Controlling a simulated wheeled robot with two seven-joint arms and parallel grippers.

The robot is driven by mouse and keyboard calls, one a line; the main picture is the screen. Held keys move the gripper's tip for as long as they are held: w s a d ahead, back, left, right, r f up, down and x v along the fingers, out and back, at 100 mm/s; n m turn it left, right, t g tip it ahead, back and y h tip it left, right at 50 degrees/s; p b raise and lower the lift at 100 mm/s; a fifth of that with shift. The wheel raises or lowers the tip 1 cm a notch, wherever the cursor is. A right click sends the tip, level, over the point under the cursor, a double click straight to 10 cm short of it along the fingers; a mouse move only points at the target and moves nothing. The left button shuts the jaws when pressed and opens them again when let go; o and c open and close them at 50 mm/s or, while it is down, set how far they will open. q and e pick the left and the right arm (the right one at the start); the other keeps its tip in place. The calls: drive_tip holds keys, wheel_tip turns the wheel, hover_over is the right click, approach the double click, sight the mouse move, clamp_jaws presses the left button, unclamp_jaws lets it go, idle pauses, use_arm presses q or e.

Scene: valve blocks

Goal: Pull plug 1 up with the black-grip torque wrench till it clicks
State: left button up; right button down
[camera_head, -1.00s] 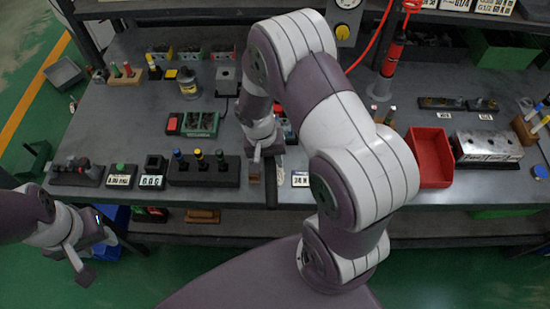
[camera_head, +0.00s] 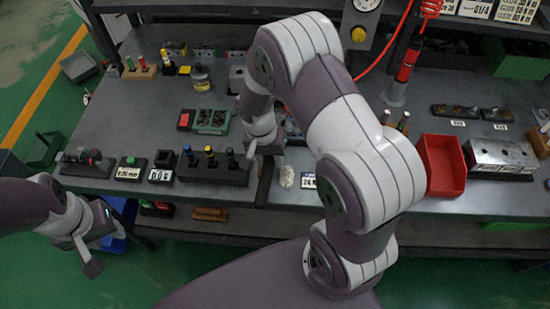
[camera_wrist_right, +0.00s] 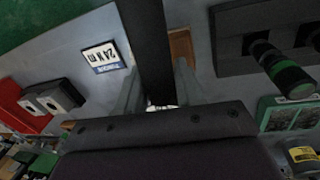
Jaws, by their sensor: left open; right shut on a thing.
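My right gripper (camera_head: 262,148) is over the bench just right of the black tool rack. In the right wrist view its two fingers (camera_wrist_right: 157,92) are closed on a long dark bar, which looks like the black-grip torque wrench (camera_wrist_right: 148,40). In the head view the dark wrench (camera_head: 265,182) reaches from the gripper toward the bench's front edge. Its far end is hidden. My left gripper (camera_head: 80,254) is open and empty, low at the left, off the bench. I cannot tell which part is plug 1; a silver block (camera_head: 500,155) with holes sits on the right.
The black rack (camera_head: 213,172) holds several banded tools. A "24 N M" label (camera_wrist_right: 103,57) lies left of the wrench in the wrist view. A red tray (camera_head: 441,165) stands right of my arm. Free bench lies between the rack and the green tray (camera_head: 211,120).

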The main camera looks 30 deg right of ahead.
drive_tip(key=shift+w+a, duration=0.15)
drive_tip(key=shift+w, duration=0.05)
drive_tip(key=shift+a, duration=0.1)
drive_tip(key=shift+s+d+r, duration=0.1)
drive_tip(key=shift+s+d, duration=0.05)
drive_tip(key=shift+d, duration=0.15)
drive_tip(key=shift+s+d+n+p, duration=0.4)
drive_tip(key=shift+s+d+n, duration=0.1)
drive_tip(key=shift+d+n, duration=0.2)
